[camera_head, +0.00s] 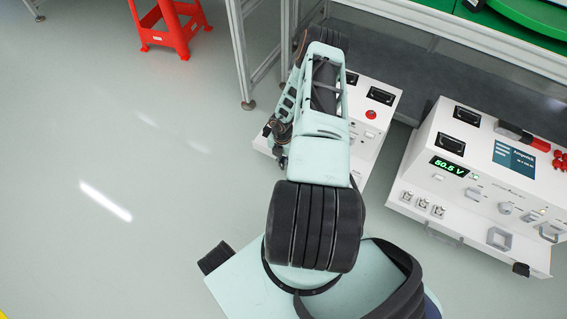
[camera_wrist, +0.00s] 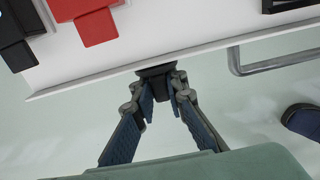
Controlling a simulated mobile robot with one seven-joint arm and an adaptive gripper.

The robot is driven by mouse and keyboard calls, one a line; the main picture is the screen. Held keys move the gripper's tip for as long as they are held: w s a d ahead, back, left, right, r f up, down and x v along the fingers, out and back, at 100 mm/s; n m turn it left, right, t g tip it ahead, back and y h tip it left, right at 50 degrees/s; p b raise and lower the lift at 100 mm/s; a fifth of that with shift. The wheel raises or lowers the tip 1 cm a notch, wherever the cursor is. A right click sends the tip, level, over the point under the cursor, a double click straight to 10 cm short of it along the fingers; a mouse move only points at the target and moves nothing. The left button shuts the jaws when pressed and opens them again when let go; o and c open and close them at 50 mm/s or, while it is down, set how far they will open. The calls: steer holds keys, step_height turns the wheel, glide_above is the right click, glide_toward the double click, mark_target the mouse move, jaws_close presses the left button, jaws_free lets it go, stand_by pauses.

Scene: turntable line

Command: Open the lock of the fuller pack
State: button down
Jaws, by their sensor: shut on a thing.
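Two white packs stand side by side: the left pack (camera_head: 383,88) is largely covered by my arm, and the right pack (camera_head: 455,160) shows a green readout (camera_head: 449,166) of 50.5 V. The left pack's readout is hidden. A black lock (camera_head: 521,270) sits at the right pack's front right corner. In the wrist view a dark lock (camera_wrist: 155,70) sits at the edge of a white pack (camera_wrist: 150,45). My gripper (camera_wrist: 160,92) is shut on this lock, its fingertips close under the pack's edge. In the head view my arm reaches over the left pack; the grip itself is not clear there.
In the wrist view, red (camera_wrist: 95,20) and black (camera_wrist: 15,40) connectors lie on the pack, with a metal handle (camera_wrist: 275,62) at the right. A red stool (camera_head: 170,25) stands at the back left. The floor (camera_head: 130,180) at left is clear.

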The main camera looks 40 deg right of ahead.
stand_by(0.3)
steer(key=c, duration=1.9)
jaws_free()
steer(key=shift+c, duration=0.2)
steer(key=shift+r, duration=0.15)
step_height(320, 180, up, 12)
steer(key=shift+w, duration=0.1)
